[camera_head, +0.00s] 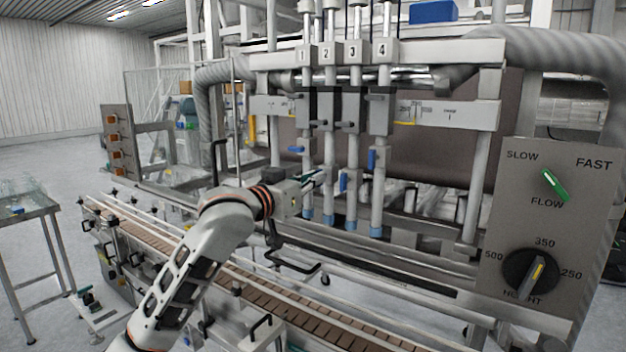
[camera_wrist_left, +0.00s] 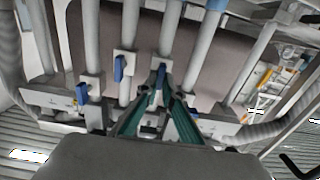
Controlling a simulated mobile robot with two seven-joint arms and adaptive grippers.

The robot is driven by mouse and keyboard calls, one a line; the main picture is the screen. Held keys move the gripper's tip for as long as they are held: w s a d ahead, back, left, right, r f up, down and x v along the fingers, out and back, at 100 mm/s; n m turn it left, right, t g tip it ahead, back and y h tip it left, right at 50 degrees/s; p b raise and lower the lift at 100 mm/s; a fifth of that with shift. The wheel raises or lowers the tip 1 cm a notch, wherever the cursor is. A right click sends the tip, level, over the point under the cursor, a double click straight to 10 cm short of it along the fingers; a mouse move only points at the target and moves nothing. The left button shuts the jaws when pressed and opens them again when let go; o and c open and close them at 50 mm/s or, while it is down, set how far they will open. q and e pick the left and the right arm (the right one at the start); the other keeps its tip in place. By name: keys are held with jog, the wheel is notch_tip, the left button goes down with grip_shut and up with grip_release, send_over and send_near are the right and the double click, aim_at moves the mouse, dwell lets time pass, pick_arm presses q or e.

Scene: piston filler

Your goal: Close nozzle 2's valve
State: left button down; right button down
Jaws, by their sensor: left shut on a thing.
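Nozzle 2 (camera_head: 327,147) is the second of the upright nozzle tubes with numbered blocks. Its blue valve handle (camera_wrist_left: 161,75) shows in the wrist view between the green fingers of my left gripper (camera_wrist_left: 160,92), which is shut on it. In the head view my left gripper (camera_head: 316,181) reaches the lower part of nozzle 2 from the left and hides most of that handle. The handle looks roughly along the tube in the wrist view, slightly tilted; its exact angle is unclear. My right gripper is not in view.
A conveyor (camera_head: 262,297) with rails runs below. A control panel (camera_head: 552,230) stands at right, a side table (camera_head: 30,209) at left.

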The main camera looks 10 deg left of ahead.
pick_arm(q)
jog(key=shift+d+f+m, duration=0.1)
jog(key=shift+m, duration=4.4)
jog(key=shift+d+f+m, duration=0.1)
jog(key=shift+m, duration=4.4)
jog(key=c, duration=2.2)
grip_release()
